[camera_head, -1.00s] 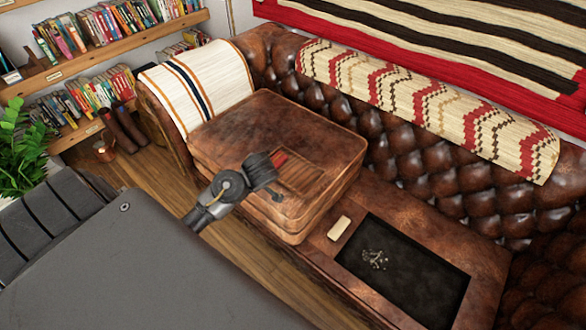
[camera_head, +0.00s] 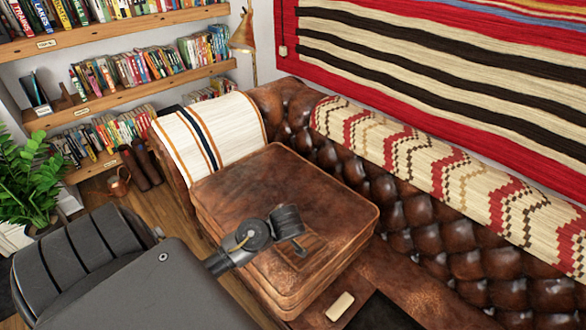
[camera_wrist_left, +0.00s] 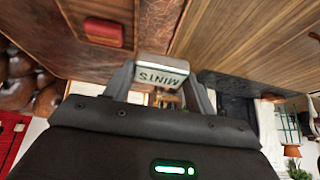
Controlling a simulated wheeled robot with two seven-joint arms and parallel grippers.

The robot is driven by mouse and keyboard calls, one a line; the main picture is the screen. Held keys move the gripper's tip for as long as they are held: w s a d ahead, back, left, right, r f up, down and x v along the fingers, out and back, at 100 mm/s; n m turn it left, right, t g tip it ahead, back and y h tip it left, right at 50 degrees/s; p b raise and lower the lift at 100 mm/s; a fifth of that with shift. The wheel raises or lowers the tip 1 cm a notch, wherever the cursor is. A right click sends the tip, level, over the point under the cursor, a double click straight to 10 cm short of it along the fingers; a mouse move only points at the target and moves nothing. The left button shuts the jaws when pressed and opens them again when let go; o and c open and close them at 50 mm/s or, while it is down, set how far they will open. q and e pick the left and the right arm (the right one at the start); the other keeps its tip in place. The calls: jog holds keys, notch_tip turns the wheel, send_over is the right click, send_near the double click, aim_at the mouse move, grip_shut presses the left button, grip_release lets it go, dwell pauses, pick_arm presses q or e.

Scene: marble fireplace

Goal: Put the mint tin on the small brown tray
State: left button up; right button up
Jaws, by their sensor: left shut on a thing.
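The mint tin (camera_wrist_left: 158,74) is pale with a dark "MINTS" label, upside down in the left wrist view. My left gripper (camera_wrist_left: 160,82) is shut on it, one finger on each side. In the head view my left wrist hangs over the brown leather cushion and hides the tin. The small brown tray (camera_head: 316,244) lies on the cushion; its slatted right part shows beside my wrist and the rest is hidden. In the left wrist view a red box (camera_wrist_left: 103,32) lies on a brown surface at upper left, apart from the tin. My right gripper is out of view.
The leather cushion (camera_head: 270,185) has free room behind the tray. A tufted sofa back (camera_head: 400,215) rises behind. Bookshelves and a plant (camera_head: 30,180) stand at left.

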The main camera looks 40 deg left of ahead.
pick_arm(q)
jog(key=w+f, duration=0.2)
jog(key=w, duration=0.2)
jog(key=w+a+f+b, duration=0.1)
jog(key=w+f, duration=0.2)
jog(key=w, duration=0.1)
jog(key=w+a+f, duration=0.1)
jog(key=w+f, duration=0.2)
jog(key=shift+w+a+f, duration=0.1)
jog(key=shift+w+f, duration=0.05)
jog(key=shift+w, duration=0.25)
jog(key=shift+w+f, duration=0.3)
jog(key=shift+f, duration=0.1)
jog(key=shift+w+f+b, duration=0.2)
jog(key=shift+b, duration=0.15)
notch_tip(320, 180, down, 3)
jog(key=shift+w+a+f+b, duration=0.1)
jog(key=shift+b, duration=0.3)
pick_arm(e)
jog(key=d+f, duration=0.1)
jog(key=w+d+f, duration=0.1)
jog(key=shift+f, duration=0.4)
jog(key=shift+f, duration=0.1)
